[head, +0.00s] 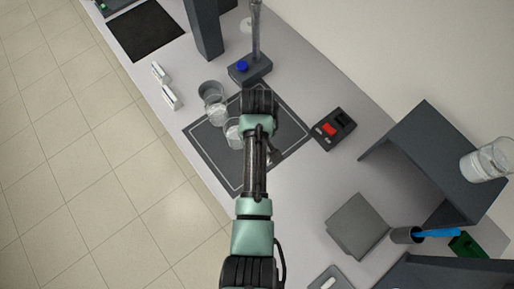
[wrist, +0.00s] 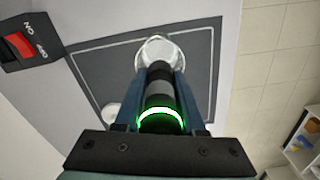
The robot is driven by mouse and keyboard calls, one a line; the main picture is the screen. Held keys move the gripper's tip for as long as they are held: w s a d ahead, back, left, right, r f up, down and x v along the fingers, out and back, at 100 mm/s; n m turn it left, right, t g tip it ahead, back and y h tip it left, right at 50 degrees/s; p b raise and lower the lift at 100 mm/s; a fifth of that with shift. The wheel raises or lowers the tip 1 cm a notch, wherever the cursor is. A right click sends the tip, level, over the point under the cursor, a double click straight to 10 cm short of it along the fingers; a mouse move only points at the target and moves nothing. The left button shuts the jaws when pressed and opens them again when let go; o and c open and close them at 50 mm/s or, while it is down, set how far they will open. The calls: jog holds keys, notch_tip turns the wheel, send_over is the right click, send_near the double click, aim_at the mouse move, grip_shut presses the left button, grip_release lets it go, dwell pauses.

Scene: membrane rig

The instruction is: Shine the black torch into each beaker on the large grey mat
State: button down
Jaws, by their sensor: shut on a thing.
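My gripper (wrist: 160,84) is shut on the black torch (wrist: 159,96), with a finger on each side of it. A ring at the torch's near end glows green. The far end points toward a clear beaker (wrist: 158,50) and overlaps it in the wrist view; I cannot tell the gap. Another beaker (wrist: 109,114) shows partly beside the left finger. In the head view the large grey mat (head: 210,146) lies under my arm, which hides the torch and gripper. One beaker (head: 233,134) stands on the mat and another (head: 217,113) at its upper-left edge.
A further glass vessel (head: 211,89) stands just beyond the mat. A stand with a blue knob (head: 242,67) is behind it. A black box with a red switch (head: 331,130) sits right of the mat. A dark shelf (head: 425,150) is further right. The bench's front edge runs along the left.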

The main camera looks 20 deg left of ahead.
notch_tip(320, 180, up, 3)
jog(key=p, duration=0.3)
jog(key=shift+r, duration=0.1)
